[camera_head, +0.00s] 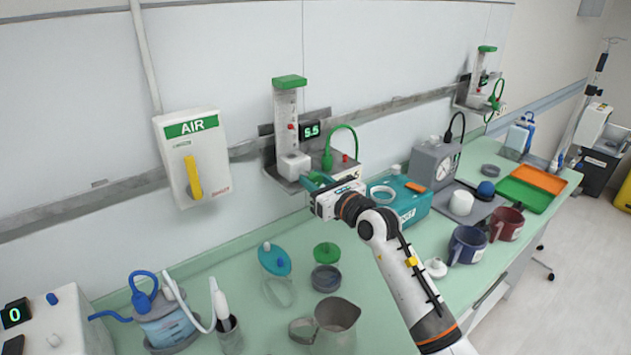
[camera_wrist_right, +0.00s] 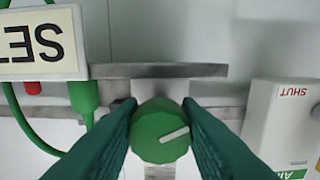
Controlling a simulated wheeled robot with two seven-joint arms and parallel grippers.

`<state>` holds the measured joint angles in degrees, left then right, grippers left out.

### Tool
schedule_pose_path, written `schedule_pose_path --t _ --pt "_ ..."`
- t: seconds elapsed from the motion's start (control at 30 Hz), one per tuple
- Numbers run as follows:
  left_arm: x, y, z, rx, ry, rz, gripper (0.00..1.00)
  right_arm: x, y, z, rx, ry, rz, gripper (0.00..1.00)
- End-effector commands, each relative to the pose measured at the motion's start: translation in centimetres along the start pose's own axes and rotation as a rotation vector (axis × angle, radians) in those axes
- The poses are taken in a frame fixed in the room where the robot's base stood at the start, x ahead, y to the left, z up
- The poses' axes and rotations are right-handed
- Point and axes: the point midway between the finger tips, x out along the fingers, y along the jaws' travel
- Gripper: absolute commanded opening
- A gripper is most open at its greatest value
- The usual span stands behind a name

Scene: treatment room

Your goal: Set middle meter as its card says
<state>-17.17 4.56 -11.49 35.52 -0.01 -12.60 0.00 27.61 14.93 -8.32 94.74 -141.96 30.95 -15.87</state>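The flow meter nearest the picture's middle (camera_head: 287,107) has a green cap, a clear scaled tube with a red marker and a white block below. Its display (camera_head: 309,131) appears to read 5.5. My right gripper (camera_head: 316,183) is at the lower front of this meter. In the right wrist view its green fingers (camera_wrist_right: 160,118) stand on both sides of a green knob (camera_wrist_right: 158,133) and appear to touch it. A white line on the knob points right and slightly up. A card (camera_wrist_right: 40,45) shows "SET" upside down; any value is out of frame. My left gripper is not in view.
A white AIR box (camera_head: 192,158) with a yellow lever is left of the meter. Another meter (camera_head: 483,80) is farther right. A teal box (camera_head: 405,203) and grey gauge unit (camera_head: 434,164) stand close by my right arm. Cups and lids crowd the green counter (camera_head: 240,262).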

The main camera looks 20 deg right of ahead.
Motion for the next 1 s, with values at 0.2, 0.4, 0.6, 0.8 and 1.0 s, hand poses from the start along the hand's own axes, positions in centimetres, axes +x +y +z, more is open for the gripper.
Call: schedule_pose_path --t 0.2,0.4,0.6,0.8,1.0 --pt "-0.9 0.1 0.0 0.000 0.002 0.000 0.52 0.0 0.0 -0.3 0.045 -0.001 0.000 0.08" --pt "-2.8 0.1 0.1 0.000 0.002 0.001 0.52 0.0 -0.1 -0.3 0.172 -0.001 0.000 0.08" --pt "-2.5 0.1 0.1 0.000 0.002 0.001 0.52 0.0 0.0 0.0 0.180 0.000 0.000 0.08" --pt "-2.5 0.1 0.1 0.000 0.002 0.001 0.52 0.0 0.0 0.0 0.179 0.000 0.000 0.52" --pt "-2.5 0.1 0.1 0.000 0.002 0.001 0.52 0.0 0.0 0.0 0.178 0.000 0.000 0.52"
